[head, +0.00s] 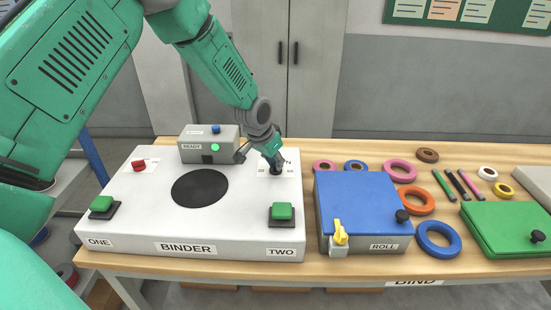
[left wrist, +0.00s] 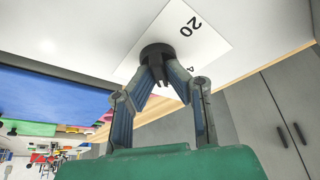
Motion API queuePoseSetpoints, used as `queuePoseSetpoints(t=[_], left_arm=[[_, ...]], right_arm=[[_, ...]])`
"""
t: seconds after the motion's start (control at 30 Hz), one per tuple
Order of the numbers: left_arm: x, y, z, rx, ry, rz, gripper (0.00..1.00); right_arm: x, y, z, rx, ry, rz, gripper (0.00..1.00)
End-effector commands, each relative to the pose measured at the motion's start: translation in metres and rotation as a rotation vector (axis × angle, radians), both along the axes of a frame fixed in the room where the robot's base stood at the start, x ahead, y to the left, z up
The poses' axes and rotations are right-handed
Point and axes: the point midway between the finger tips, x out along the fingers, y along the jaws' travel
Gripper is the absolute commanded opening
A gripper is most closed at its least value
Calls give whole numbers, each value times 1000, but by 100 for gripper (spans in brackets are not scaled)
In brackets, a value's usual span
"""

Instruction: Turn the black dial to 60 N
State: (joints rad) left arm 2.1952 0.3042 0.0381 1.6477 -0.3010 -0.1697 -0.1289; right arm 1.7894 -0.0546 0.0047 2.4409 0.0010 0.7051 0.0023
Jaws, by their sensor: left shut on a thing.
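The black dial (head: 276,169) stands on a white label near the back right corner of the white binder box (head: 225,215). In the left wrist view the dial (left wrist: 157,50) is a short dark cylinder, and its label (left wrist: 205,45) shows "20" and part of another number. My left gripper (head: 271,160) comes down from above, with its fingers shut on the dial. In the left wrist view the fingertips (left wrist: 157,74) touch the dial's sides. The dial's pointer and the 60 mark cannot be made out. My right gripper is not in view.
Behind the disc is a grey box (head: 208,146) marked READY with a lit green lamp. Green buttons (head: 282,211) and a red knob (head: 139,165) sit on the binder. A blue-lidded ROLL box (head: 357,205), several coloured rings and a green case (head: 510,228) stand to the right.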

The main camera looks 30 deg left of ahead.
Motion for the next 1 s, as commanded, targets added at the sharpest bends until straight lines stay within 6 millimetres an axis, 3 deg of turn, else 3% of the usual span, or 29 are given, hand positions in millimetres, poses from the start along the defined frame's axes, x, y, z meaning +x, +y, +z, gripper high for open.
queuePoseSetpoints(t=[0.37, 1.0], left_arm=[[-1, 2, -3, -3, 2, -355, 0], [0, 3, -6, 1, 6, -818, 0]], right_arm=[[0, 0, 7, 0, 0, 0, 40], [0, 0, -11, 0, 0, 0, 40]])
